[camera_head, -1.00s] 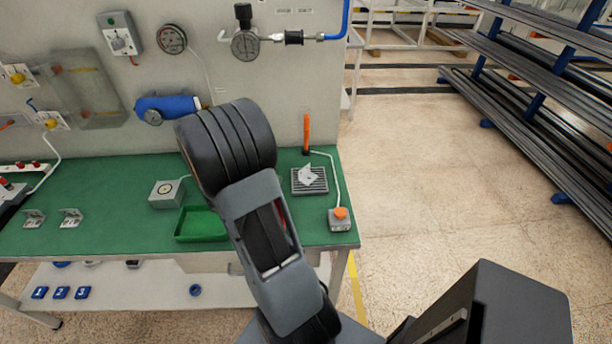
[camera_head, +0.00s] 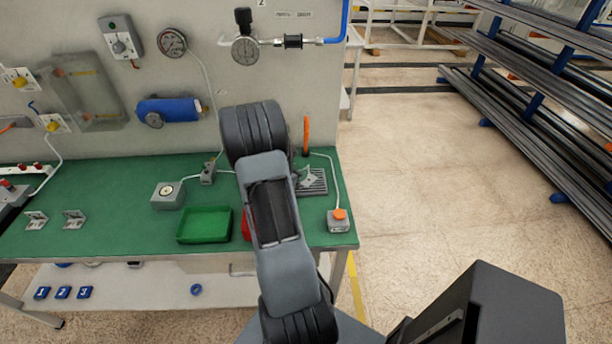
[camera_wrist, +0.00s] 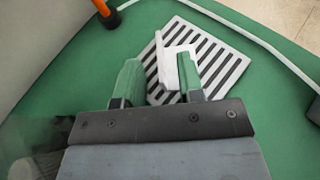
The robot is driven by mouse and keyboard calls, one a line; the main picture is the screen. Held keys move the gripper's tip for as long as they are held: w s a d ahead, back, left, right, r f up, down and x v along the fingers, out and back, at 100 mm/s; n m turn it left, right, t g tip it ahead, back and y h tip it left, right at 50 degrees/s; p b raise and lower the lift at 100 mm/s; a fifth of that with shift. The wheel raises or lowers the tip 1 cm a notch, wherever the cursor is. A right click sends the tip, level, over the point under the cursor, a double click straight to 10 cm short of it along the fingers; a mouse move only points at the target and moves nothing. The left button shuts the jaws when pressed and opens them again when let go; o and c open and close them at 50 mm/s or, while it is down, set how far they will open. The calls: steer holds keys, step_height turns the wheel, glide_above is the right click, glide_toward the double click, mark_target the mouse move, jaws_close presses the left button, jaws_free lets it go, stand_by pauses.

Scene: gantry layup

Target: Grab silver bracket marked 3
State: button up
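A silver bracket (camera_wrist: 176,62) lies on a slotted grey plate (camera_wrist: 228,74) in the wrist view. My gripper (camera_wrist: 158,80) is open above the plate's near edge, its two green-tipped fingers apart. The right finger overlaps the bracket in the picture; I cannot tell if they touch. In the head view the bracket (camera_head: 309,179) and plate (camera_head: 320,188) are partly hidden by my arm, which also hides my gripper. No number is readable on this bracket. Two more silver brackets, a left one (camera_head: 36,220) and a right one (camera_head: 74,219), stand at the left of the green bench (camera_head: 120,195).
A green tray (camera_head: 204,225) sits left of my arm, with a red item (camera_head: 246,228) beside it. An orange-topped box (camera_head: 339,220) and its white cable lie right of the plate. An orange upright (camera_head: 306,136) stands behind it. Blue numbered tags (camera_head: 63,293) lie on the lower shelf.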

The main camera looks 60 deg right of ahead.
steer(key=shift+d+f, duration=0.2)
steer(key=shift+d, duration=0.3)
steer(key=shift+c, duration=0.2)
jaws_close()
